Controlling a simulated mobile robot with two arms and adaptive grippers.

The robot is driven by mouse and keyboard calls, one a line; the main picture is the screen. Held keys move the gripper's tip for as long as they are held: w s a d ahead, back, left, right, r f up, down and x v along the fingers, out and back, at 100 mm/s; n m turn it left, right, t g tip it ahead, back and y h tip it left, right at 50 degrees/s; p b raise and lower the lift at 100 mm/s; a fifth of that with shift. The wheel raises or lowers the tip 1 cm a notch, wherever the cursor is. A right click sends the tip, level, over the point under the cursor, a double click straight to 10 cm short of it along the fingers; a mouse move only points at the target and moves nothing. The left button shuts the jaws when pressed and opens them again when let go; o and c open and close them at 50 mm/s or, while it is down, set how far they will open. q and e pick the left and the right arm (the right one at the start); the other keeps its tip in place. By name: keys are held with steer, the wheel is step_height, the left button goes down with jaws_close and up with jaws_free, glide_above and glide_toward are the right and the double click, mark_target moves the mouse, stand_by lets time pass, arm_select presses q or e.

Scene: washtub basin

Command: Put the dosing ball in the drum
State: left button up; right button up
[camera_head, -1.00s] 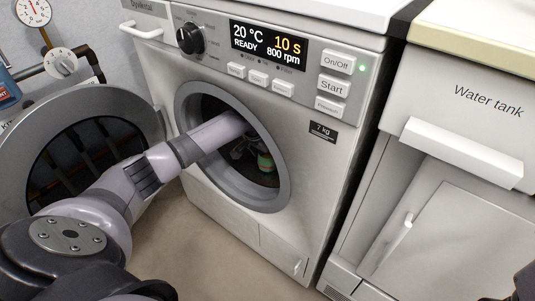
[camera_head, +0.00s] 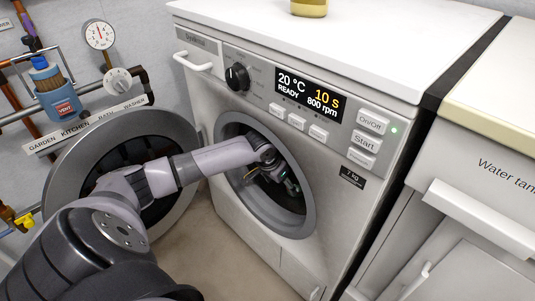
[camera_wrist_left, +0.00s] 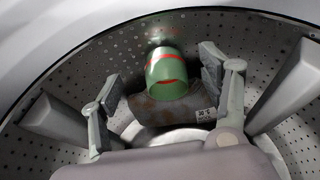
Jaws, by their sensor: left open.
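The green, cup-like dosing ball with a red band (camera_wrist_left: 166,72) lies inside the perforated metal drum (camera_wrist_left: 120,42) in the left wrist view. My left gripper reaches through the washer's round door opening (camera_head: 302,222) in the head view. Its open fingers (camera_wrist_left: 160,82) stand on either side of the ball, apart from it, with nothing held. In the head view the gripper (camera_head: 277,172) is small and dark, and the ball is hard to make out. My right gripper is out of view.
The round washer door (camera_head: 62,190) stands open at the left. The display (camera_head: 308,97) reads 20 °C, READY, 10 s, 800 rpm. A yellowish container (camera_head: 309,8) stands on the washer top. The water tank unit (camera_head: 490,150) is at the right. Drum ribs (camera_wrist_left: 50,122) flank my fingers.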

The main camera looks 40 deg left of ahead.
arm_select(q)
steer(key=s, duration=0.2)
steer(key=s+p, duration=0.1)
steer(key=s, duration=0.2)
steer(key=shift+s+a+r+p, duration=0.1)
steer(key=shift+s+a+p, duration=0.15)
steer(key=shift+s+p, duration=0.15)
steer(key=shift+s, duration=0.2)
